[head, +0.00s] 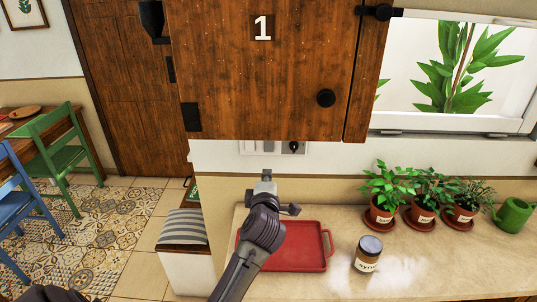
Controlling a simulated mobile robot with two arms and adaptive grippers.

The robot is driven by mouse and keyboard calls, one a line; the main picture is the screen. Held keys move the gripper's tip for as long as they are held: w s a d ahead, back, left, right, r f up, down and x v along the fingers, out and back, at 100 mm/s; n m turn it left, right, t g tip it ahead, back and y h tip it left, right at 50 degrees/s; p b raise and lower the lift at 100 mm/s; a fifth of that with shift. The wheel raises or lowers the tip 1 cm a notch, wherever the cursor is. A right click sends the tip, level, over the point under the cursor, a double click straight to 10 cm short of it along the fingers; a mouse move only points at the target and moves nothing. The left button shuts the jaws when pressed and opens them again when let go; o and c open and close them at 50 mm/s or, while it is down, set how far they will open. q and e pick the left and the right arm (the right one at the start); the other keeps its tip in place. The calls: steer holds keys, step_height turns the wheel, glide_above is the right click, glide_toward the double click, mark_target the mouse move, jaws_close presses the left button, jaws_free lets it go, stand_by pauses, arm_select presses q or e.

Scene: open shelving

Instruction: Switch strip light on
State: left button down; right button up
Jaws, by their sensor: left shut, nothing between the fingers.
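No strip light can be made out in the head view. A pale wall panel (273,148) shows just under the wooden cabinet marked 1 (262,75). It has grey rectangular parts and a black round piece at its right. The cabinet's lower edge cuts off its top, so I cannot tell which part is a switch. My left gripper (267,174) is shut and empty, pointing up just below the panel in the picture. I cannot tell whether it touches anything. My right gripper is not in view.
On the counter (410,262) are a red tray (315,262) behind my left arm, a syrup jar (368,253), several potted plants (424,195) and a green watering can (513,215). A window (395,100) is at the upper right. Chairs (60,150) stand at the left.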

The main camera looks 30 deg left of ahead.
mark_target(269, 151)
arm_select(q)
steer(key=p+x, duration=0.2)
steer(key=x, duration=1.1)
steer(key=shift+w+a, duration=0.2)
steer(key=shift+w, duration=0.1)
steer(key=shift+w+a+f+b, duration=0.15)
steer(key=shift+f+b, duration=0.2)
steer(key=shift+b, duration=0.45)
steer(key=shift+r+y, duration=0.3)
steer(key=shift+f, duration=0.1)
